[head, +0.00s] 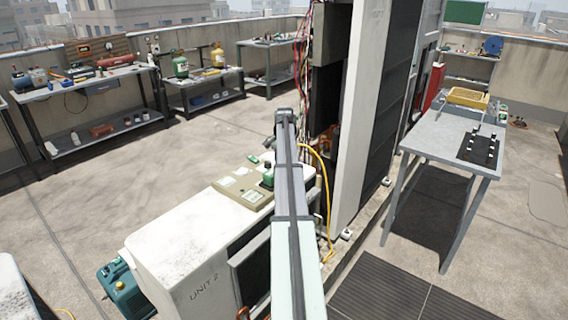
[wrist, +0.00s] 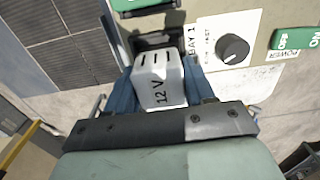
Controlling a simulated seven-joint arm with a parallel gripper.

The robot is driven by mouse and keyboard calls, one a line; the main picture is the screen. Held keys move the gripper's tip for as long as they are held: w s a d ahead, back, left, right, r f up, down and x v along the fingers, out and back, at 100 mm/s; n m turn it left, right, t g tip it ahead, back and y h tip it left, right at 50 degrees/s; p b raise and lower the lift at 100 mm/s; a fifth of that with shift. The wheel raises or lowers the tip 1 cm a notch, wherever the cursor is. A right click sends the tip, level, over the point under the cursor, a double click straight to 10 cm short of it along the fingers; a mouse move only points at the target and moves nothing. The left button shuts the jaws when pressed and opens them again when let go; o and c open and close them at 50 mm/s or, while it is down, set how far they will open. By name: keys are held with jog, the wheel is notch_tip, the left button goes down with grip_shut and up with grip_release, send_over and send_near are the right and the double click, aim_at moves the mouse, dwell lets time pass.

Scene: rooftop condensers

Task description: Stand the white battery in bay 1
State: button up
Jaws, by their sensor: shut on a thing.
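The white battery (wrist: 158,88), marked "12 V", sits between the blue fingers of my gripper (wrist: 157,72) in the wrist view. My gripper is shut on it. Just beyond the battery's far end is a dark bay (wrist: 150,40), beside a label reading "BAY 1" (wrist: 191,42). The battery's far end overlaps the bay's near edge in this view; I cannot tell whether it is inside or above it. In the head view my arm hides the gripper, and I cannot make out the battery there.
In the wrist view, a panel with a black knob (wrist: 233,48) and green power switch (wrist: 296,38) lies right of the bay. In the head view, the white Unit 2 cabinet (head: 175,243), tall condenser (head: 350,110) and yellow hose (head: 327,175) surround my arm. A grey table (head: 430,135) stands right.

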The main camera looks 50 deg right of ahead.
jog(key=shift+f, duration=0.8)
dwell(0.5)
jog(key=o, duration=1.3)
notch_tip(320, 180, up, 14)
jog(key=shift+f, duration=0.15)
